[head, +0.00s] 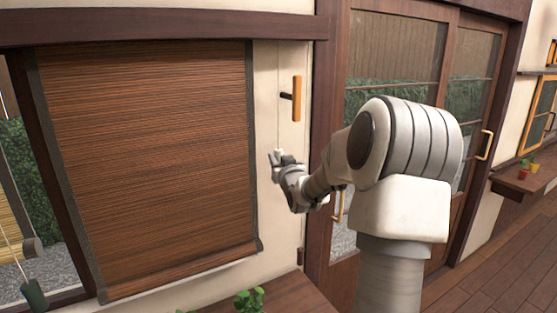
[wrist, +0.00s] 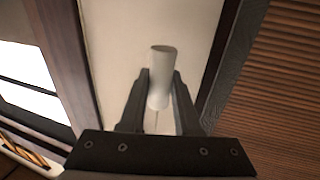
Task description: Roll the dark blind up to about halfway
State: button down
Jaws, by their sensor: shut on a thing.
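The dark blind (head: 155,160) hangs in the left window, brown-slatted with grey side edges. It is let down over nearly the whole window, its lower edge close above the sill. Part of it shows at the right in the wrist view (wrist: 285,85). A thin cord runs down the pale wall right of the blind to a small white pull (head: 278,154). My gripper (head: 281,160) is at the cord's lower end, shut on this pull. In the wrist view the pull is a pale cylinder (wrist: 161,75) between both fingers (wrist: 160,98).
An orange handle (head: 297,98) on a black mount is on the wall just above and right of my gripper. A green plant (head: 249,300) stands on the brown surface below. Glazed wooden doors (head: 395,60) are to the right, behind my arm.

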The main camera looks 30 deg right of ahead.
notch_tip(320, 180, down, 20)
jog(key=b, duration=1.8)
jog(key=c, duration=0.6)
grip_release()
jog(key=shift+r, duration=0.15)
jog(key=shift+s, duration=0.15)
jog(key=v, duration=1.7)
jog(key=shift+a, duration=0.1)
jog(key=shift+r, duration=0.1)
